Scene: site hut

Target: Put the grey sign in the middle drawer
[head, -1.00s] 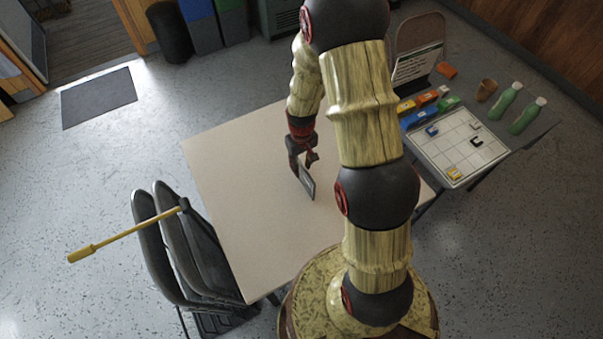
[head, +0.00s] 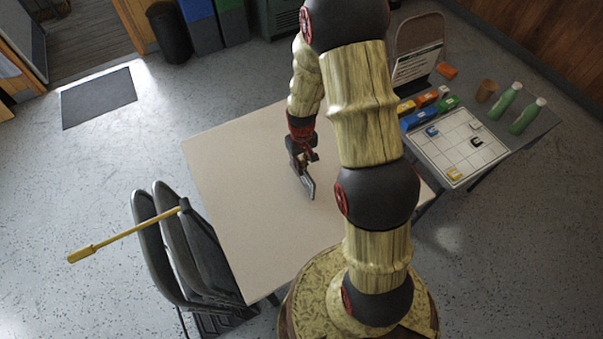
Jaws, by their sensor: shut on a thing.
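The grey sign (head: 308,187) is a small, thin grey plate in the head view, over the beige table. My gripper (head: 304,170) is shut on it, and the sign hangs tilted below the fingers. I cannot tell whether its lower edge touches the table top. No drawer can be made out in this view.
The beige table (head: 232,190) is otherwise bare. On the right, a side table holds a white grid board (head: 458,148), coloured blocks, green bottles (head: 507,98) and a brown cup (head: 486,91).

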